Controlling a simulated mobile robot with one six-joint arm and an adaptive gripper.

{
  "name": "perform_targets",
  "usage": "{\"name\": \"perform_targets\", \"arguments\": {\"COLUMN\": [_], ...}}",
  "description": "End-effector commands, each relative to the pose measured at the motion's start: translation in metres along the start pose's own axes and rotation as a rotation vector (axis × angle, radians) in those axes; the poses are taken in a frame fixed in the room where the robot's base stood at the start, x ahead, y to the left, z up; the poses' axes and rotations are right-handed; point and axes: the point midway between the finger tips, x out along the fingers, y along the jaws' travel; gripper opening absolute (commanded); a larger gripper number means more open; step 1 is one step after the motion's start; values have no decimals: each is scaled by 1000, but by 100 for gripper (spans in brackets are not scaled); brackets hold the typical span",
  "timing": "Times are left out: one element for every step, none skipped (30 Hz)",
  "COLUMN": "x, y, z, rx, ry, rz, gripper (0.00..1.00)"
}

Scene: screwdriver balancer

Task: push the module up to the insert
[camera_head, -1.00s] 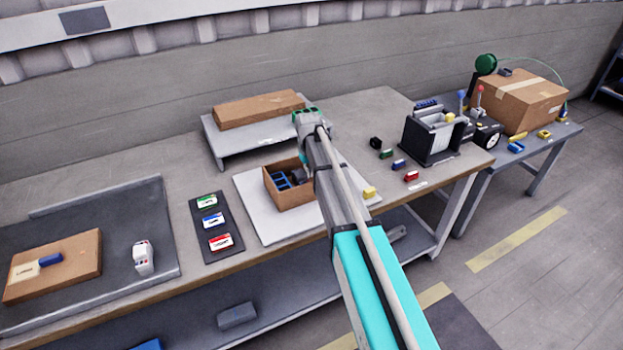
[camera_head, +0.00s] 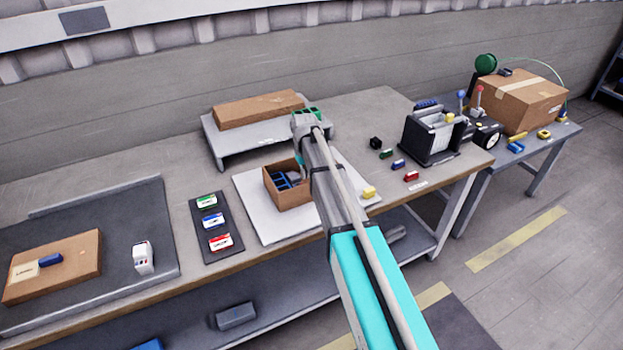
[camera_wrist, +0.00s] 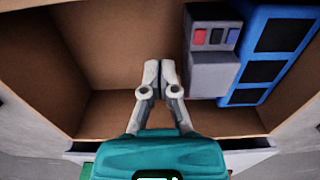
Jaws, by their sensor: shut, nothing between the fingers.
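The module (camera_wrist: 213,72) is a grey block with a dark panel and a red and a blue patch. It stands inside the open cardboard box (camera_wrist: 110,112). The blue insert (camera_wrist: 268,55), with dark square cells, is right beside it on the right in the wrist view. Their facing sides look close together; I cannot tell whether they touch. My gripper (camera_wrist: 161,66) is shut and empty, its fingertips inside the box just left of the module. In the head view the insert (camera_head: 282,182) shows in the box (camera_head: 290,200), and my arm partly covers the box.
The box stands on a white board (camera_head: 255,222). A raised shelf with a flat brown carton (camera_head: 258,108) is behind it. Box walls surround my fingertips.

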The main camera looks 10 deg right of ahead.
Motion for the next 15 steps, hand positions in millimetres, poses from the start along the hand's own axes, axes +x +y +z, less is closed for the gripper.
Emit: {"name": "perform_targets", "arguments": {"x": [0,0,0,0,0,0,0,0,0,0,-1,-3,-4,-6,-9], "y": [1,1,1,1,1,1,1,1,1,1,1,1,1,1,1], "z": [0,0,0,0,0,0,0,0,0,0,0,0,0,0,0], "rx": [0,0,0,0,0,0,0,0,0,0,0,0,0,0,0], "ry": [0,0,0,0,0,0,0,0,0,0,0,0,0,0,0], "rz": [0,0,0,0,0,0,0,0,0,0,0,0,0,0,0], "gripper": [0,0,0,0,0,0,0,0,0,0,0,0,0,0,0]}}
